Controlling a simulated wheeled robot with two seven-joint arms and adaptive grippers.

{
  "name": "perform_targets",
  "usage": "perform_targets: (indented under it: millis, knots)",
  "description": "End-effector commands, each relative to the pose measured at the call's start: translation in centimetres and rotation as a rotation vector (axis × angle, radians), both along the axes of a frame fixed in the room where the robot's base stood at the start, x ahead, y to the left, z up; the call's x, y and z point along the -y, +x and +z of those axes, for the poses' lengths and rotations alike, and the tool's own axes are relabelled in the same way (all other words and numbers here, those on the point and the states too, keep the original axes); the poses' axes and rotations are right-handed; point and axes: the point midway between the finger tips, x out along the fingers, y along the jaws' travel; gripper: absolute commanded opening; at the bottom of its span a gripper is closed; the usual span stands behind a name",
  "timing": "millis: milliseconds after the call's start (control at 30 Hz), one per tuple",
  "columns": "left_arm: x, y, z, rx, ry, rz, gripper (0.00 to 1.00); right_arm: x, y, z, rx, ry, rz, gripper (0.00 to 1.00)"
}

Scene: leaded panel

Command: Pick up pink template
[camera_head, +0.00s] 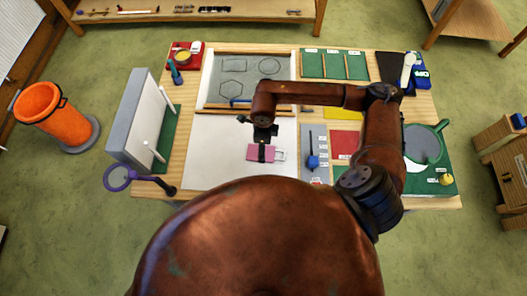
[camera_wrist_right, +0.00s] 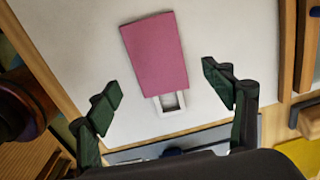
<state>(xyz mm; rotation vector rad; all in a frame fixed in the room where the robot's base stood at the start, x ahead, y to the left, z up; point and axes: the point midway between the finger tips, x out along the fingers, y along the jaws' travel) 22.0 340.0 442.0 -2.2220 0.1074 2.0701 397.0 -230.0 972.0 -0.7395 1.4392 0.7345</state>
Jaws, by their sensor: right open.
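The pink template (camera_head: 254,153) lies on the white sheet (camera_head: 210,165) at the front middle of the worktable. In the right wrist view the pink template (camera_wrist_right: 155,52) is a flat pink rectangle with a pale frame-like end piece (camera_wrist_right: 171,102). My right gripper (camera_head: 263,143) is above the template in the head view, partly covering it. In the right wrist view its two fingers (camera_wrist_right: 163,82) are spread wide on either side of the template, with nothing between them touching it. My left gripper does not show.
A drawing board with outlined shapes (camera_head: 272,79) lies behind the sheet. A grey strip with a blue-based tool (camera_head: 312,161) and red and yellow sheets (camera_head: 343,140) lie to the right. An upright grey panel (camera_head: 133,120) and purple magnifier (camera_head: 118,178) stand left.

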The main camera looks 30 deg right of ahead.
Motion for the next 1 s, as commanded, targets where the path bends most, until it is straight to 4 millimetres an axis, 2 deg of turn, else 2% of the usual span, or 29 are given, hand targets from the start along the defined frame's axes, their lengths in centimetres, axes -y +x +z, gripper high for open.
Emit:
perform_targets:
  millis: [100, 333, 533, 833, 1000]
  knots:
    - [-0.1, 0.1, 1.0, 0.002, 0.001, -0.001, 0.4, -0.1, -0.5, -1.7, -0.004, 0.002, -0.002, 0.75]
    - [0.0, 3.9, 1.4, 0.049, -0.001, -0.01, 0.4, 0.0, -0.4, -3.6, -0.001, 0.002, -0.003, 0.75]
    - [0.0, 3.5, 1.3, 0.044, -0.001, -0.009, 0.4, 0.0, -0.3, -3.6, 0.0, 0.002, -0.003, 0.74]
    - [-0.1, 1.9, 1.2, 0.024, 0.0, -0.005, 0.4, 0.0, -0.3, -3.6, 0.0, 0.002, -0.003, 0.53]
    - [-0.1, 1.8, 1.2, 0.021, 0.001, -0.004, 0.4, 0.0, -0.3, -3.6, 0.0, 0.002, -0.003, 0.42]
